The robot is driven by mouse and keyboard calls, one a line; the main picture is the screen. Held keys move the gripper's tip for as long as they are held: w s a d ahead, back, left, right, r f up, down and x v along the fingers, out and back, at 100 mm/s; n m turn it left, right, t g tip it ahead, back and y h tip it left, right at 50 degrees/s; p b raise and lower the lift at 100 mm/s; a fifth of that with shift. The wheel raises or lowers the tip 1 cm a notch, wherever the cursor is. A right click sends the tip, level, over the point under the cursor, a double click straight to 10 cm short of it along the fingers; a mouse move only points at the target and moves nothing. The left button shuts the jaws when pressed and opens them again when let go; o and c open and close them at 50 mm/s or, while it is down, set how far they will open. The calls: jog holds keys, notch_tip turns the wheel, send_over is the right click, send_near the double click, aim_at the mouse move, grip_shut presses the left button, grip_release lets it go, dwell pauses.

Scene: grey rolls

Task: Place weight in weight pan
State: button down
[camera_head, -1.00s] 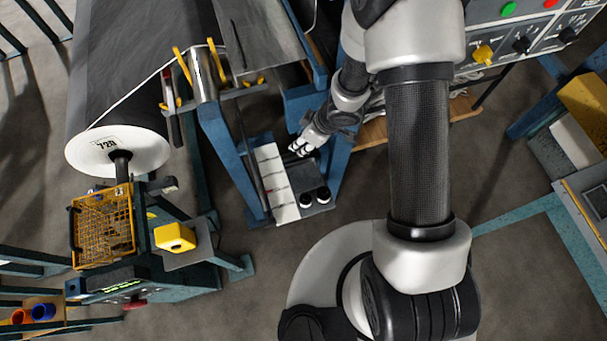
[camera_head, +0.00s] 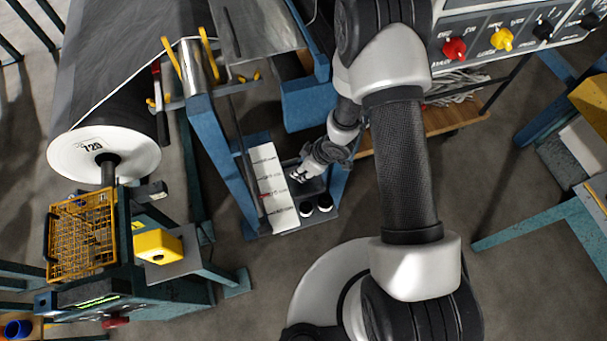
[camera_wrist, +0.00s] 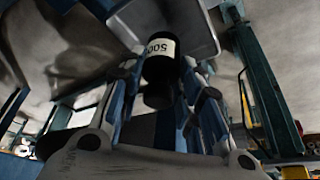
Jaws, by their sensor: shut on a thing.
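My gripper (camera_head: 300,174) reaches low into the blue frame, above a dark tray (camera_head: 292,232) with a white labelled strip (camera_head: 268,185). In the wrist view my gripper (camera_wrist: 165,95) is shut on a black cylindrical weight (camera_wrist: 158,70), whose white label seems to read 500. Two dark weights with pale parts, a left one (camera_head: 306,209) and a right one (camera_head: 324,203), stand on the tray just below the gripper in the head view. I cannot tell which surface is the weight pan.
A large grey roll (camera_head: 105,155) marked 720 is at the left. An orange wire basket (camera_head: 82,240) and a yellow box (camera_head: 158,246) are in front of it. Blue frame posts (camera_head: 222,165) stand close around the gripper. A control panel (camera_head: 520,40) is at upper right.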

jog(key=shift+f+b, duration=0.55)
jog(key=shift+f, duration=1.1)
jog(key=shift+f, duration=0.2)
jog(key=c, duration=1.2)
grip_release()
jog(key=shift+o, duration=0.2)
jog(key=p+v, duration=0.5)
jog(key=v, duration=0.7)
jog(key=shift+r, duration=0.2)
jog(key=shift+s, duration=0.1)
